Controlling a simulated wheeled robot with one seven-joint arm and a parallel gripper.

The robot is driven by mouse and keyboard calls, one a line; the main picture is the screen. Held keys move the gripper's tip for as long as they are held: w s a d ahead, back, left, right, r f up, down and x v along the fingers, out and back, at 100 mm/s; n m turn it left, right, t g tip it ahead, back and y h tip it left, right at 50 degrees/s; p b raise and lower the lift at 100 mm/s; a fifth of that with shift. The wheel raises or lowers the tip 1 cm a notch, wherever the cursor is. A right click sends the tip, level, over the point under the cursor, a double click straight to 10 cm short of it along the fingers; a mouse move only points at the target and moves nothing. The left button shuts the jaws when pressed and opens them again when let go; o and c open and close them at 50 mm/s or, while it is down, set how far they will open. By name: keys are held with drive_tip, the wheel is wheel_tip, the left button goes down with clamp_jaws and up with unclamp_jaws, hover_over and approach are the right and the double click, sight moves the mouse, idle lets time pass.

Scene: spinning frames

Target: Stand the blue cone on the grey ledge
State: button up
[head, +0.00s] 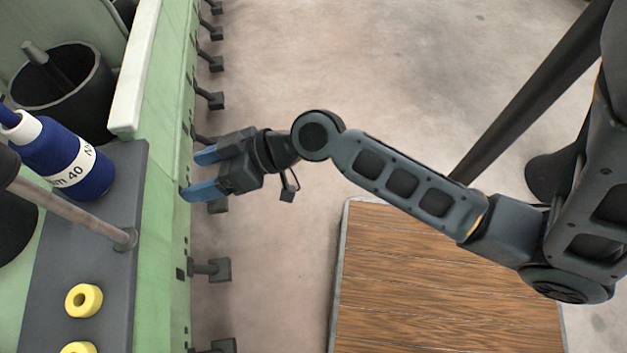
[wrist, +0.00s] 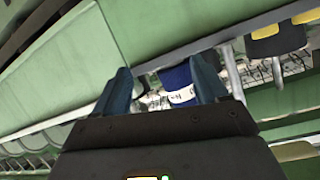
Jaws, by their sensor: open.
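The blue cone (head: 62,165) has a white label band and a white ring near its narrow end. In the head view it appears upright at the far end of the grey ledge (head: 112,285), its wide end over the ledge's surface. My gripper (head: 203,173) is open and empty, to the right of the cone and apart from it, with its blue fingers pointing left. In the wrist view the cone (wrist: 180,84) shows beyond and between my open fingertips (wrist: 163,75), nearer the right one. Its contact with the ledge is not clearly visible.
A metal rod (head: 75,208) on the ledge crosses in front of the cone. Yellow rings (head: 84,300) lie nearer on the ledge. A black bin (head: 62,95) and a pale bar (head: 137,65) are beyond it. A wood-topped platform (head: 440,285) stands below my arm.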

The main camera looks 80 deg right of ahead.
drive_tip(key=s+a+m+h, duration=0.15)
drive_tip(key=s+h, duration=0.25)
drive_tip(key=s, duration=0.9)
drive_tip(key=s+a+r+n+t, duration=0.1)
drive_tip(key=s+a+r, duration=0.1)
drive_tip(key=s+r, duration=0.6)
drive_tip(key=shift+s+a+r+t+y, duration=0.3)
drive_tip(key=shift+s+a+r+y, duration=0.05)
drive_tip(key=shift+s+r+y, duration=0.05)
drive_tip(key=shift+n, duration=0.25)
